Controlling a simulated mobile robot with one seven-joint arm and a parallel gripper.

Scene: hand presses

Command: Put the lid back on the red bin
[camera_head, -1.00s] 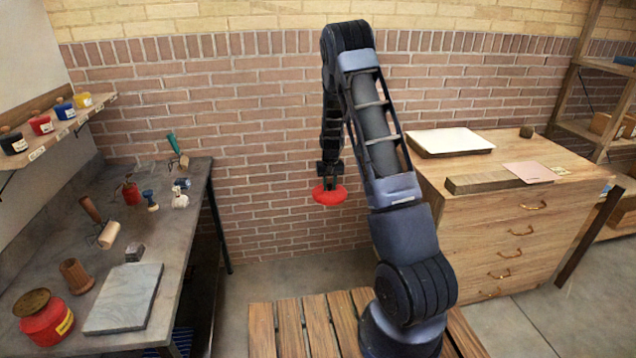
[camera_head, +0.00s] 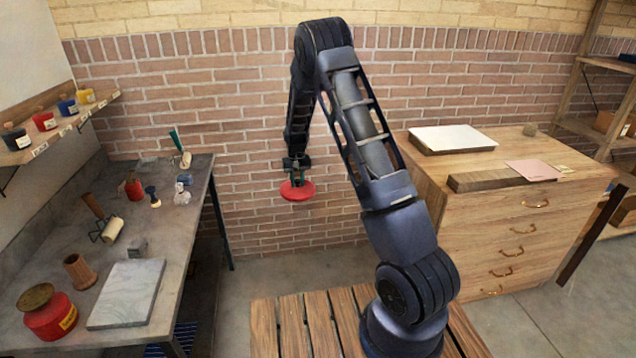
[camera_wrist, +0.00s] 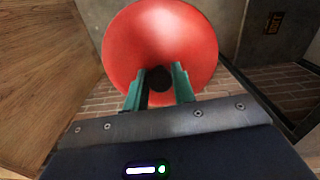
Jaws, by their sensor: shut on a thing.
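My gripper (camera_head: 296,166) is shut on the dark knob (camera_wrist: 159,79) of a round red lid (camera_head: 297,191). The lid hangs below the fingers in the air, in front of the brick wall, between the grey bench and the wooden drawer chest. The lid fills the upper middle of the wrist view (camera_wrist: 160,30), with the green fingers on both sides of its knob. A red container (camera_head: 50,318) with a yellow label stands at the bench's near left; its top is a brown disc, and I cannot tell whether this is a cover or its inside. No other large red bin shows.
The grey bench (camera_head: 183,232) carries a stone slab (camera_head: 127,293), a wooden cup (camera_head: 79,271), a roller (camera_head: 112,229) and a small red pot (camera_head: 134,188). Small pots stand on the shelf above. The drawer chest (camera_head: 478,228) is at right. Air around the lid is clear.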

